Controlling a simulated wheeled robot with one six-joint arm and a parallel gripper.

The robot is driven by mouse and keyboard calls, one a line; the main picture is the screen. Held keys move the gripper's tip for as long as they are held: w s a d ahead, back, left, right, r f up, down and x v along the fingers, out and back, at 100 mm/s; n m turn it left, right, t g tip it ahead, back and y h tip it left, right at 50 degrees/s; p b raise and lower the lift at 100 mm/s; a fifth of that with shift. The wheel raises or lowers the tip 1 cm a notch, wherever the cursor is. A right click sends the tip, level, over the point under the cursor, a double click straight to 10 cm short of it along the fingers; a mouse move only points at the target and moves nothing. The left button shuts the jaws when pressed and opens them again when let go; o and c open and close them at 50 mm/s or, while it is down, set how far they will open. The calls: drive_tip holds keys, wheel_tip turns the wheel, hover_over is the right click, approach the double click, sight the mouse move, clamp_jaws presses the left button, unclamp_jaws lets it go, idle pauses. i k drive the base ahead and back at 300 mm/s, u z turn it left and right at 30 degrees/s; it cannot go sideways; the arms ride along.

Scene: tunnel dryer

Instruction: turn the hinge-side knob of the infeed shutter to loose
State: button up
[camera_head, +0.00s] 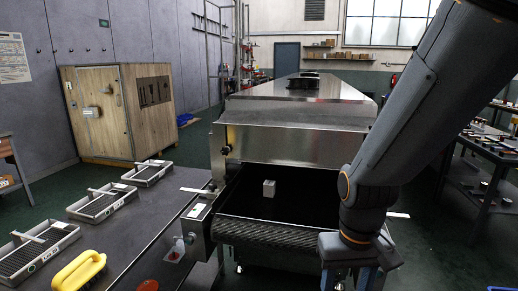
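The tunnel dryer's infeed shutter (295,146) is a steel panel across the front of the long steel housing, above the dark belt opening. A small black knob (226,150) sits at its left edge. I cannot read whether it is tight or loose, or tell whether this is the hinge side. The shutter's right end is partly behind my arm, so any knob there is hidden. My gripper (348,281) hangs at the bottom right, in front of the belt's near end and well away from the left knob. Its fingertips are cut off by the picture's edge.
A small grey block (269,189) stands on the dark belt (320,205). A side table (150,235) at left bears several trays, a yellow handle-shaped thing (80,270) and a red round thing (148,285). A wooden cabinet (118,112) stands behind it.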

sight(225, 151)
drive_tip(key=u, duration=0.3)
drive_tip(key=i, duration=1)
drive_tip(key=u, duration=0.35)
